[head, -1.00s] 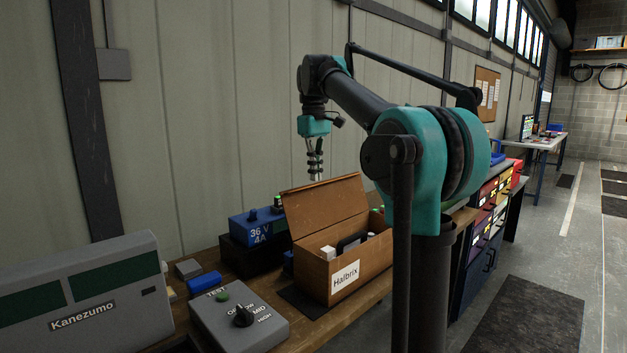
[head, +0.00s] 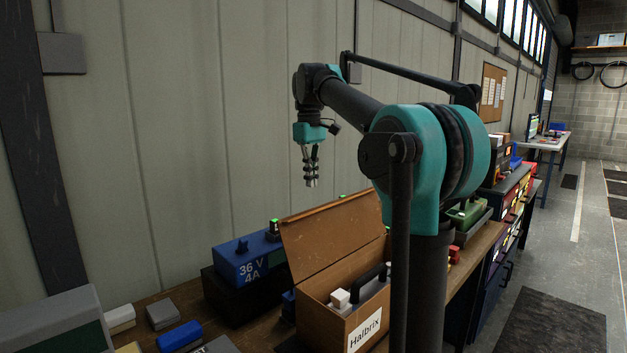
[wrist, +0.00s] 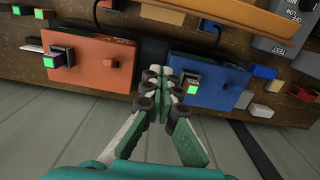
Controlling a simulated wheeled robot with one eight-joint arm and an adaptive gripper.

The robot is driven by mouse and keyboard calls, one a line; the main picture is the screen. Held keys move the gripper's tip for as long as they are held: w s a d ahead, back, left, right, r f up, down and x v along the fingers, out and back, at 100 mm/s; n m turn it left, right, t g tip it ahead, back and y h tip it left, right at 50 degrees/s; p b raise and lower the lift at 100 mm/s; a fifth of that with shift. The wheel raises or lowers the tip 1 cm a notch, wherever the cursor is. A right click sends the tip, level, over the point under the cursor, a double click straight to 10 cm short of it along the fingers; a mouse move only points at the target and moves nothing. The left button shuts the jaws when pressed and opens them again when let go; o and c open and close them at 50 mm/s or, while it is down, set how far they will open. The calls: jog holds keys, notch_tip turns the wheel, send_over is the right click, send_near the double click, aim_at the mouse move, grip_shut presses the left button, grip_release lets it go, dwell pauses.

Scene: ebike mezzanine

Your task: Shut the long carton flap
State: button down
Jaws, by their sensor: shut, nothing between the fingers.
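The long carton flap (head: 332,238) stands raised, leaning back from the rear edge of the open brown carton (head: 322,318) labelled Halbrix. Inside the carton are a white block (head: 340,298) and a dark-handled item (head: 372,280). My arm partly hides the carton's right side. My gripper (head: 311,184) is shut and empty, pointing down above the flap's top edge, apart from it. In the wrist view my gripper's closed fingertips (wrist: 160,76) show above the bench; a tan board edge (wrist: 215,18) at the top looks like the flap.
A blue 36 V 4A charger (head: 240,268) sits left of the flap; it also shows in the wrist view (wrist: 208,82). An orange unit (wrist: 98,62) lies left of it there. The wall (head: 200,130) runs behind the bench.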

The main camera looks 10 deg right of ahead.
notch_tip(320, 180, down, 8)
jog(key=shift+s+d+r, duration=0.45)
jog(key=shift+s+d, duration=0.15)
jog(key=shift+s, duration=0.25)
jog(key=shift+s+d+r, duration=0.4)
jog(key=shift+s+d, duration=0.2)
jog(key=shift+s, duration=0.25)
